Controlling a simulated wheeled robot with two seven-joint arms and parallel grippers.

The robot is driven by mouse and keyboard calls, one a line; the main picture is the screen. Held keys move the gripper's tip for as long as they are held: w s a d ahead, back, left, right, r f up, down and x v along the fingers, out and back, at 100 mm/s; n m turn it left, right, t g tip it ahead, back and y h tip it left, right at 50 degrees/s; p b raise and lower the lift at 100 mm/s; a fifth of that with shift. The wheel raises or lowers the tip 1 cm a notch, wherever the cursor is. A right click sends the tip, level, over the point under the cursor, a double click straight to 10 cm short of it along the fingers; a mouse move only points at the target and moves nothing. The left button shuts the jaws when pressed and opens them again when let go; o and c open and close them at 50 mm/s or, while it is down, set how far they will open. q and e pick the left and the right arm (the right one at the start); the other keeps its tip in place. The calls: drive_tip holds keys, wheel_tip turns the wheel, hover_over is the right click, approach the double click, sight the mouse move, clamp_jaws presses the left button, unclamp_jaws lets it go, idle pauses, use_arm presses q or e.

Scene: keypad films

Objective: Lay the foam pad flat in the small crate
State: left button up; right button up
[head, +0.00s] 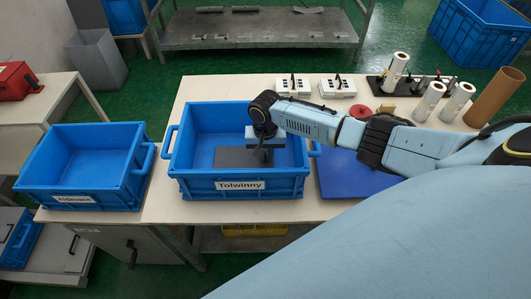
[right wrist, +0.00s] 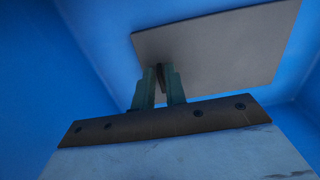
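The foam pad (head: 232,157) is a flat grey sheet inside the larger blue crate (head: 240,186) labelled Tolwinny. The small crate (head: 120,197) is blue, stands to the left and looks empty. My right gripper (head: 262,156) reaches down into the larger crate at the pad. In the right wrist view the pad (right wrist: 220,50) spreads out beyond the fingertips (right wrist: 161,72). The fingers are close together with a narrow dark piece between them, and look shut on the pad near its left end. Whether the pad touches the crate floor is unclear. My left gripper is not in view.
The crates stand side by side on a pale table (head: 160,208). A blue mat (head: 345,175) lies right of the larger crate, partly under my right arm. White boxes (head: 293,85), rolls (head: 429,100) and a brown tube (head: 494,97) stand along the back and right.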

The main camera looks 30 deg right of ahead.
drive_tip(key=o, duration=0.3)
drive_tip(key=shift+r, duration=0.1)
wheel_tip(320, 180, up, 13)
drive_tip(key=p, duration=0.2)
drive_tip(key=shift+p, duration=0.4)
drive_tip(key=shift+r, duration=0.2)
